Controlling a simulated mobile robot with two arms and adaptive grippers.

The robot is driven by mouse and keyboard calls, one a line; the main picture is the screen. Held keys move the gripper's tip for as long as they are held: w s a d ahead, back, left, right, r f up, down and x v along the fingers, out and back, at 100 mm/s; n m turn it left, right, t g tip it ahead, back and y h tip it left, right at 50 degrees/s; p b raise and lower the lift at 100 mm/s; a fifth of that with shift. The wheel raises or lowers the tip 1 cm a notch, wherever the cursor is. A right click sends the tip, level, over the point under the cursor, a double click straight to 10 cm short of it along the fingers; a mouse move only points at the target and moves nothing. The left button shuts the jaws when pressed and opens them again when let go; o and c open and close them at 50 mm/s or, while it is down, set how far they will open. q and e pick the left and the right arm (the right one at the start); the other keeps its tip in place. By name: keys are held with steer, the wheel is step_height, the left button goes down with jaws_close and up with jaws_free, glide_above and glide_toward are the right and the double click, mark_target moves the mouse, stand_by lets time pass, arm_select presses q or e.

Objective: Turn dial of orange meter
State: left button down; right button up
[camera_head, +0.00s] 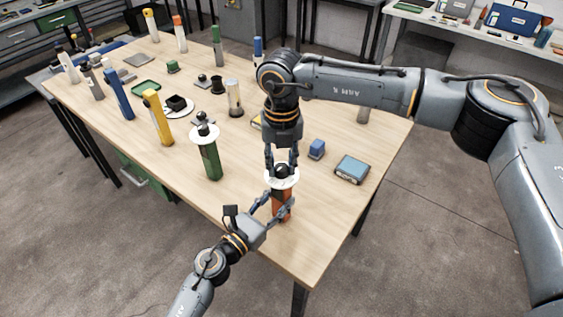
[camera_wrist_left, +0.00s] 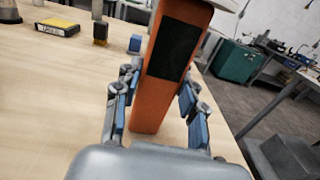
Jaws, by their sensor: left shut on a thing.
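The orange meter (camera_head: 281,209) stands upright near the table's front corner, with a white disc (camera_head: 271,184) and a black dial (camera_head: 283,170) on top. In the left wrist view its orange body (camera_wrist_left: 150,107) with a dark panel fills the middle; its top is cut off. My left gripper (camera_head: 276,206) is shut on the meter's body from the front left, with blue-padded fingers on both sides in the left wrist view (camera_wrist_left: 158,108). My right gripper (camera_head: 281,165) points down from above, its fingers on either side of the dial. Whether they touch it is hidden.
A green meter (camera_head: 211,160) with a white disc stands to the left. A small blue block (camera_head: 317,149) and a blue-topped box (camera_head: 352,169) lie to the right. Several other upright meters stand at the back and left. The table's front edge is close by.

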mark_target(282, 166)
steer(key=shift+n, duration=0.4)
jaws_close()
steer(key=n, duration=0.3)
steer(key=shift+n, duration=0.3)
steer(key=n, duration=0.4)
steer(key=shift+n, duration=0.3)
steer(key=o, duration=1.1)
jaws_free()
step_height(282, 166, up, 12)
